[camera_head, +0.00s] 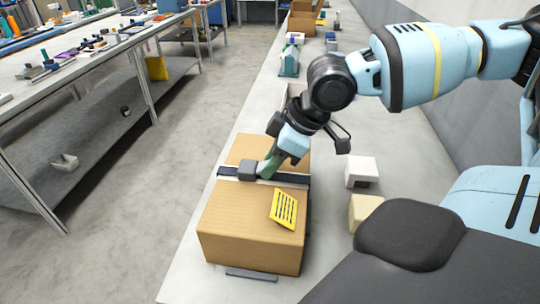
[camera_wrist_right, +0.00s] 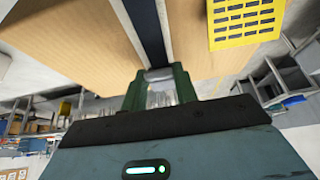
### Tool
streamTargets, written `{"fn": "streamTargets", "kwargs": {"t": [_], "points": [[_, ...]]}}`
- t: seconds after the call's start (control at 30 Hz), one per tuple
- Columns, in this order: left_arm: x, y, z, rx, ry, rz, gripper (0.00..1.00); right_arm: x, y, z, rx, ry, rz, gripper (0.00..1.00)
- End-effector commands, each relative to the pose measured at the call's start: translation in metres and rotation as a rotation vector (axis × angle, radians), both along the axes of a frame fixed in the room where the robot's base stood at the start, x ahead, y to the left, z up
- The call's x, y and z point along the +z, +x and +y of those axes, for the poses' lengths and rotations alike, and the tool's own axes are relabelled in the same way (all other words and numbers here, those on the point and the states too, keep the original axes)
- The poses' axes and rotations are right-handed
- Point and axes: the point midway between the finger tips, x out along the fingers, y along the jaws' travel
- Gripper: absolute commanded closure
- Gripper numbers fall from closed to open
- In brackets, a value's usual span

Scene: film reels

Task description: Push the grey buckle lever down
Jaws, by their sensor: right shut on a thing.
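A brown cardboard box (camera_head: 250,226) stands on the long grey bench with a dark strap (camera_head: 292,178) across its top. The grey buckle (camera_head: 247,170) sits on the strap near the box's left side. My right gripper (camera_head: 267,168) reaches down to the strap right beside the buckle. In the right wrist view, its green fingers (camera_wrist_right: 161,88) are shut on a small grey piece, the buckle lever (camera_wrist_right: 159,74), at the end of the dark strap (camera_wrist_right: 146,30). The fingers hide part of the lever. My left gripper is in neither view.
A yellow label (camera_head: 284,208) lies on the box top. A white block (camera_head: 361,171) and a cream block (camera_head: 364,209) stand right of the box. The floor left of the bench is clear.

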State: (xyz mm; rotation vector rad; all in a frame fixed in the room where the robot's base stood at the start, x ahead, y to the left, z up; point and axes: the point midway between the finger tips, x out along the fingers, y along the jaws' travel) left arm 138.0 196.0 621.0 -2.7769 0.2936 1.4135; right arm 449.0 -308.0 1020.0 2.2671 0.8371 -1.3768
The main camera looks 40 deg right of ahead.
Motion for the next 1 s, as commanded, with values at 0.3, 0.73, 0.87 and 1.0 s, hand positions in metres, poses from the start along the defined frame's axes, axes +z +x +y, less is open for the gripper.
{"fn": "streamTargets", "kwargs": {"t": [0.3, 0.73, 0.87, 1.0], "points": [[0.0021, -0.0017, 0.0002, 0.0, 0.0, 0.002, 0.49, -0.0017, -0.002, -0.002, -0.001, 0.08, -0.096, 0.94], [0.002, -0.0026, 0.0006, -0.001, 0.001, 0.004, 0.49, -0.0024, -0.0022, -0.0023, 0.002, 0.091, -0.112, 0.94], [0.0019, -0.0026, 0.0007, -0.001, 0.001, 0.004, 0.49, -0.0024, -0.0021, -0.0023, 0.002, 0.091, -0.112, 0.65], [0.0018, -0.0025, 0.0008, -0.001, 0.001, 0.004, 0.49, -0.0027, -0.0023, -0.0025, 0.001, 0.091, -0.111, 0.49]]}}
